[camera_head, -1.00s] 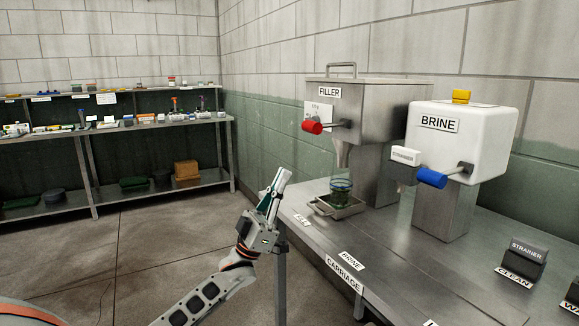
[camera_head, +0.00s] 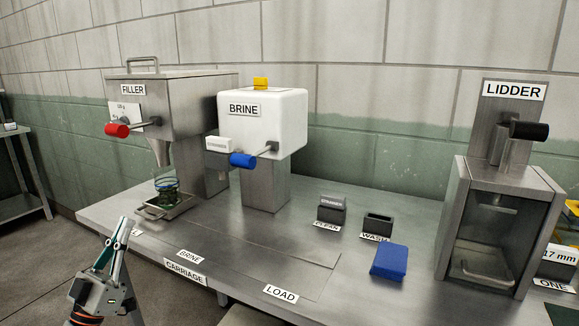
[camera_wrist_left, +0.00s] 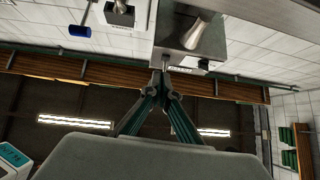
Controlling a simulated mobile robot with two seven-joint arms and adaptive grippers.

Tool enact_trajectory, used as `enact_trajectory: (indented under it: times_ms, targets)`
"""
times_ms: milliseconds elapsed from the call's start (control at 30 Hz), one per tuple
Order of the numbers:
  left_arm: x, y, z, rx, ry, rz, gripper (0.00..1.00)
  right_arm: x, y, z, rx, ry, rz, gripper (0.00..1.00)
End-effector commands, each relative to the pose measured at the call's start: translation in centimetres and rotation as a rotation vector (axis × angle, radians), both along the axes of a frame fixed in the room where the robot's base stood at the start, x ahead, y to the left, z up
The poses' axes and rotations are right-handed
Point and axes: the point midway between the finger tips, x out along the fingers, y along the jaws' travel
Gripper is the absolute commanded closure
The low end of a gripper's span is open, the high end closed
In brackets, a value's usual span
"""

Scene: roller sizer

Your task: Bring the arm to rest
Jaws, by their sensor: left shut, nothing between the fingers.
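My left gripper (camera_head: 119,233) is at the lower left of the head view, pointing up, in front of the bench's near left edge. Its fingers are together with nothing between them. In the left wrist view its fingertips (camera_wrist_left: 164,72) meet below the filler's metal nozzle (camera_wrist_left: 203,37). It looks apart from the bench (camera_head: 225,255) and the jar. My right gripper is in neither current view.
A glass jar (camera_head: 167,190) stands on a small tray (camera_head: 150,212) under the filler (camera_head: 175,110). Floor on the left is clear.

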Motion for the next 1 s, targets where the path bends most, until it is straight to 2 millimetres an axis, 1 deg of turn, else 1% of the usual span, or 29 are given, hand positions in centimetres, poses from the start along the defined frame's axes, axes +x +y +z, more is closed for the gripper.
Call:
enact_trajectory:
  times_ms: [33, 67, 100, 167, 200, 267, 300, 367, 400, 467, 500, 567, 600, 667, 700, 800, 900, 1000]
  targets:
    - [-0.6, -2.0, -2.1, 0.022, 0.083, 0.014, 1.00, 0.6, 0.0, 1.5, 0.004, -0.019, -0.002, 0.60]
    - [-0.8, -3.0, -3.8, 0.038, 0.136, 0.025, 1.00, 0.7, 0.0, 1.8, 0.006, -0.021, -0.004, 0.60]
    - [-1.3, -4.2, -6.1, 0.062, 0.205, 0.038, 1.00, 0.7, 0.1, 2.0, 0.009, -0.020, -0.006, 0.60]
    - [-2.3, -6.0, -9.4, 0.097, 0.303, 0.053, 1.00, 0.5, 0.1, 2.2, 0.014, -0.016, -0.009, 0.60]
    - [-3.1, -7.2, -11.7, 0.121, 0.370, 0.063, 1.00, 0.3, 0.2, 2.4, 0.018, -0.013, -0.011, 0.60]
    - [-4.6, -8.8, -14.9, 0.158, 0.468, 0.074, 1.00, 0.0, 0.3, 2.5, 0.024, -0.009, -0.012, 0.60]
    - [-5.9, -9.9, -17.0, 0.185, 0.534, 0.081, 1.00, -0.1, 0.4, 2.7, 0.029, -0.006, -0.012, 0.60]
    - [-8.1, -11.5, -20.2, 0.228, 0.635, 0.089, 1.00, -0.2, 0.6, 3.1, 0.033, -0.004, -0.012, 0.60]
    - [-9.7, -12.6, -22.2, 0.256, 0.701, 0.092, 1.00, -0.3, 0.7, 3.3, 0.037, -0.003, -0.012, 0.60]
    - [-12.4, -14.0, -25.0, 0.298, 0.799, 0.095, 1.00, -0.3, 0.7, 3.6, 0.040, -0.001, -0.012, 0.60]
    - [-14.4, -14.9, -26.8, 0.329, 0.864, 0.097, 1.00, -0.3, 0.7, 3.8, 0.040, 0.000, -0.013, 0.60]
    - [-17.4, -16.2, -29.2, 0.374, 0.957, 0.095, 1.00, -0.5, 0.7, 4.0, 0.042, 0.005, -0.015, 0.60]
    - [-19.5, -16.9, -30.6, 0.402, 1.016, 0.092, 1.00, -0.6, 0.7, 4.1, 0.043, 0.009, -0.015, 0.60]
    - [-22.4, -17.8, -32.3, 0.442, 1.097, 0.087, 1.00, -0.9, 0.7, 4.1, 0.045, 0.016, -0.016, 0.60]
    - [-24.2, -18.3, -33.3, 0.467, 1.143, 0.085, 1.00, -1.2, 0.7, 4.1, 0.047, 0.022, -0.018, 0.60]
    - [-27.7, -19.3, -35.0, 0.515, 1.233, 0.074, 1.00, -1.8, 0.6, 3.7, 0.049, 0.036, -0.020, 0.60]
    - [-29.9, -19.8, -36.0, 0.544, 1.286, 0.067, 1.00, -2.1, 0.6, 3.6, 0.051, 0.042, -0.021, 0.60]
    - [-30.8, -20.0, -36.4, 0.557, 1.307, 0.065, 1.00, -2.2, 0.6, 3.4, 0.050, 0.046, -0.021, 0.60]
